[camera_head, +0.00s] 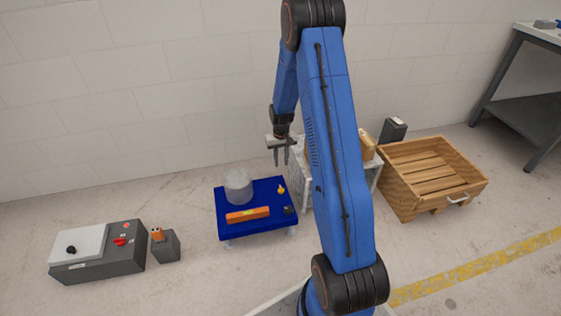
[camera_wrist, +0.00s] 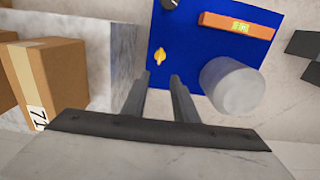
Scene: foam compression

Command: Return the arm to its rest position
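My blue arm (camera_head: 335,150) rises from the lower right of the head view, bends at the top and reaches down toward the wall. My gripper (camera_head: 281,160) hangs pointing down, above and behind the right side of the blue table. In the wrist view its two fingers (camera_wrist: 162,85) stand apart with nothing between them. Below it, the blue table (camera_head: 232,190) carries a grey-white cylinder (camera_head: 238,187), an orange bar (camera_head: 247,214), a small yellow piece (camera_head: 281,189) and a dark knob (camera_head: 289,210). The gripper touches none of these.
A cardboard box (camera_wrist: 48,78) sits on a pale marble-like stand (camera_wrist: 112,55) beside the gripper. A wooden crate (camera_head: 430,174) stands at right, near a dark workbench (camera_head: 512,105). A grey control box (camera_head: 98,253) with a red switch lies on the floor at left. The wall is close behind.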

